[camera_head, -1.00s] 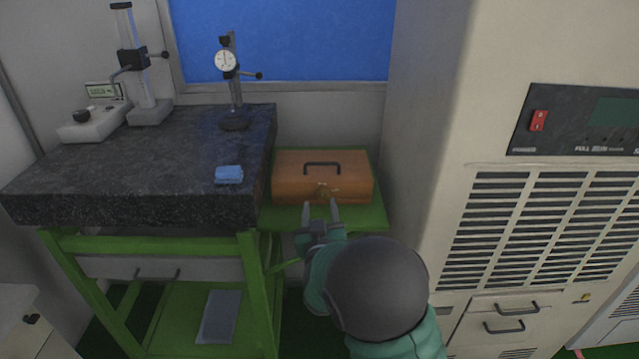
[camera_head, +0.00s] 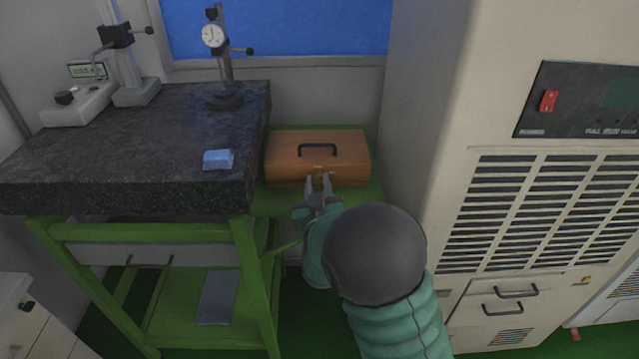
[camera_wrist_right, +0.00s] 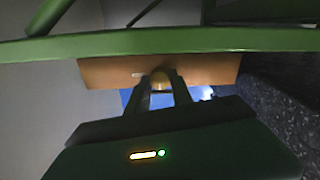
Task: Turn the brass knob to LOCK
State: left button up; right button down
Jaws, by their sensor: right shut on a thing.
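The brass knob (camera_head: 319,178) sits low on the front face of an orange-brown wooden box (camera_head: 340,151) with a dark top handle. My right gripper (camera_head: 318,184) reaches the box front from below, with its two fingers on either side of the knob. In the right wrist view the knob (camera_wrist_right: 160,79) shows between the fingertips (camera_wrist_right: 161,90), against the box front (camera_wrist_right: 215,68). The gripper is shut on the knob. The fingers hide part of it, and I cannot read any LOCK mark. My left gripper is not in view.
The box stands on a low green shelf (camera_head: 362,199). A dark granite table (camera_head: 130,170) with a dial gauge (camera_head: 214,38) and a blue block (camera_head: 218,160) is close on the left. A tall beige cabinet (camera_head: 430,120) stands close on the right.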

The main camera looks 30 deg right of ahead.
jog(key=shift+a+f, duration=0.15)
jog(key=shift+f, duration=0.05)
jog(key=shift+f+m+b, duration=0.1)
jog(key=shift+m+b, duration=0.7)
jog(key=m+b, duration=0.3)
jog(key=shift+f, duration=0.15)
jog(key=m+b, duration=1.1)
jog(key=m, duration=0.1)
jog(key=shift+b, duration=0.3)
jog(key=shift+w+r+m+b, duration=0.1)
jog(key=shift+r+m+b, duration=0.1)
jog(key=shift+m+b, duration=0.45)
jog(key=shift+r, duration=0.1)
